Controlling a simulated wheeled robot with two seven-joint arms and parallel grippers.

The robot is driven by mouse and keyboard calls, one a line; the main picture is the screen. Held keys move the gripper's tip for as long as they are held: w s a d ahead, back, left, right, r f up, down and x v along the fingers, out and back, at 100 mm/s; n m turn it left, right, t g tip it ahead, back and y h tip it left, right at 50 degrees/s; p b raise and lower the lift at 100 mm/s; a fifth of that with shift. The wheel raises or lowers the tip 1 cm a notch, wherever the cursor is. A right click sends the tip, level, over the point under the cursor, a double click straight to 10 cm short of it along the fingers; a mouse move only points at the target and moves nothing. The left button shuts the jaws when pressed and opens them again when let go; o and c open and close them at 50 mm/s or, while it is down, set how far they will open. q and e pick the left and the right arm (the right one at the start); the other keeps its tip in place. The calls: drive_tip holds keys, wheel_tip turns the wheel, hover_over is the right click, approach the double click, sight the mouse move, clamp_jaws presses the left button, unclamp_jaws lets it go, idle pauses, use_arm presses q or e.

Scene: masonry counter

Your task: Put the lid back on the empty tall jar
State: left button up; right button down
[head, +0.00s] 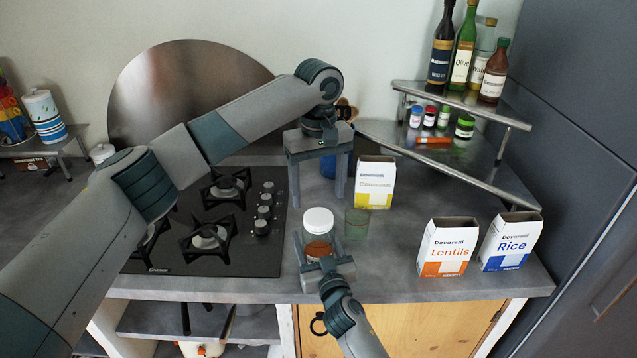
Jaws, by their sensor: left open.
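My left gripper (318,193) is open, its two fingers pointing down above the back of the counter. Part of a blue thing (328,166) shows between its fingers; I cannot tell whether it is behind them or between them. A clear jar (318,245) with a white lid (318,220) and orange-brown contents stands near the front edge. My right gripper (318,248) is at this jar, its fingers low at the jar's sides; whether they grip it is unclear. An empty-looking greenish glass vessel without a lid (357,223) stands just right of it. I cannot pick out a loose lid.
A yellow-white box (375,182) stands behind the glass. Lentils (447,248) and Rice (510,242) boxes stand at the right. A corner shelf (450,103) holds bottles, with small jars beneath. The hob (215,235) lies left. Bare counter lies before the Lentils box.

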sight(318, 217)
use_arm(q)
drive_tip(key=shift+f, duration=2.95)
drive_tip(key=c, duration=1.1)
drive_tip(key=shift+m, duration=0.3)
